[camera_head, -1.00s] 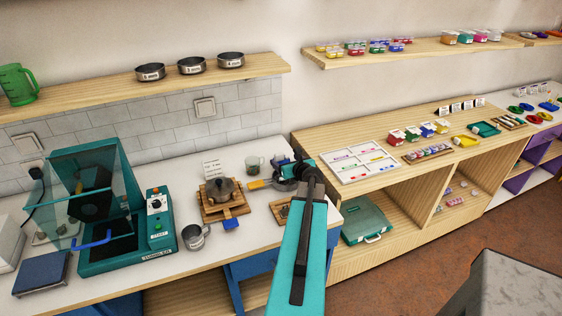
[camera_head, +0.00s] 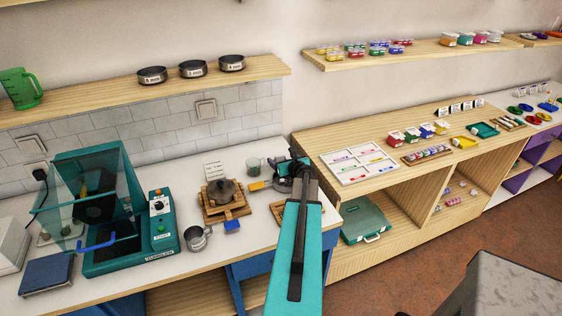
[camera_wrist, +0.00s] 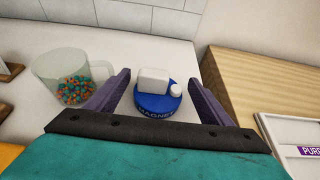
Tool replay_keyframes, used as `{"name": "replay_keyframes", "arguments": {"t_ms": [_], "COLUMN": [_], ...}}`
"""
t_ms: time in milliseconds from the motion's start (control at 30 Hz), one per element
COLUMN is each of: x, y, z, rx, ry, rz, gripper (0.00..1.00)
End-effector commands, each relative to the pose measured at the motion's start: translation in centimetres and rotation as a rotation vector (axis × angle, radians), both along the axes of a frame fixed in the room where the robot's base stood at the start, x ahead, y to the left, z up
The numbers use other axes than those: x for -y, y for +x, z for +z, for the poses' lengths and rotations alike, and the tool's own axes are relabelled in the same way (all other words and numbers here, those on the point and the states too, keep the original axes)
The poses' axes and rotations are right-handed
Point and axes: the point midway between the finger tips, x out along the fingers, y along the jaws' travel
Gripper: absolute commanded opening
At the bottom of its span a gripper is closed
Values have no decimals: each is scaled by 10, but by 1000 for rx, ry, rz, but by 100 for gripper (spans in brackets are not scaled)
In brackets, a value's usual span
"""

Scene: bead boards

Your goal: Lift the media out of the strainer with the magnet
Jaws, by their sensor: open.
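In the wrist view my gripper (camera_wrist: 160,80) is open, with its two dark purple fingers spread apart. A round blue magnet (camera_wrist: 152,103) with a white block and a white knob on top, lettered MAGNET, is seen between the fingers. It sits on the white counter, and no finger visibly touches it. In the head view my gripper (camera_head: 290,167) is at the counter's right end and largely hides the magnet. A dark metal bowl-like vessel, perhaps the strainer, (camera_head: 223,190) sits on a wooden stand (camera_head: 240,211); its contents cannot be made out.
A clear cup (camera_wrist: 62,68) of orange and teal beads stands left of the magnet; it also shows in the head view (camera_head: 254,165). A metal mug (camera_head: 196,239) and the teal tumbler machine (camera_head: 162,225) are further left. A wooden shelf unit (camera_head: 340,190) adjoins the right.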

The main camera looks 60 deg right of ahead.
Motion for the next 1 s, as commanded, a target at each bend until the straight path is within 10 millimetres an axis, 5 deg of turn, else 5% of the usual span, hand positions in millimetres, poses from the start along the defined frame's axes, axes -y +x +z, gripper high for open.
{"name": "replay_keyframes", "arguments": {"t_ms": [700,1000], "x": [4,4], "y": [4,3], "z": [-3,-2], "rx": [0,0], "ry": [0,0], "rz": [-1,-1], "gripper": [74,29]}}
